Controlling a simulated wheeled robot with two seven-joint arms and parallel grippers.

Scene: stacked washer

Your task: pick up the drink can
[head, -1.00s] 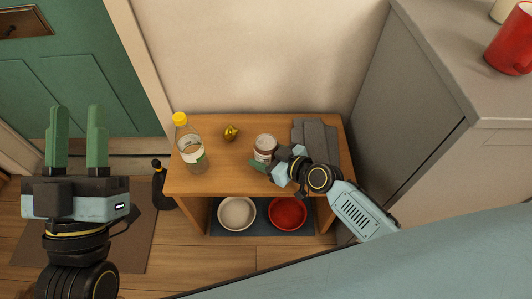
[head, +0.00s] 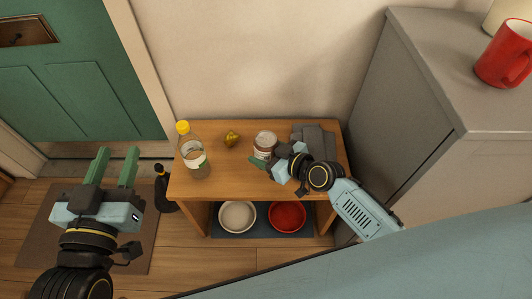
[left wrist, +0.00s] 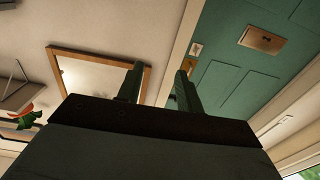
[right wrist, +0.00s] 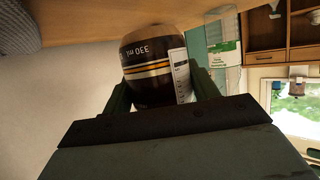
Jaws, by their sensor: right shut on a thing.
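The drink can (head: 264,142), brown and white with a pale top, is upright on the wooden shelf unit, or very slightly above it; I cannot tell which. My right gripper (head: 268,162) is at its near side, shut on it. In the right wrist view the can (right wrist: 147,62) shows "330 ml" and a striped band, between the two fingers (right wrist: 166,88). My left gripper (head: 112,168) is open and empty, in the air at the left, away from the shelf unit; its parted fingers also show in the left wrist view (left wrist: 158,85).
On the wooden shelf unit (head: 220,186) stand a yellow-capped bottle (head: 192,155), a small gold object (head: 232,138) and folded grey cloth (head: 314,138). A white bowl (head: 237,217) and red bowl (head: 287,218) are below. A grey cabinet (head: 400,90) stands at the right.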

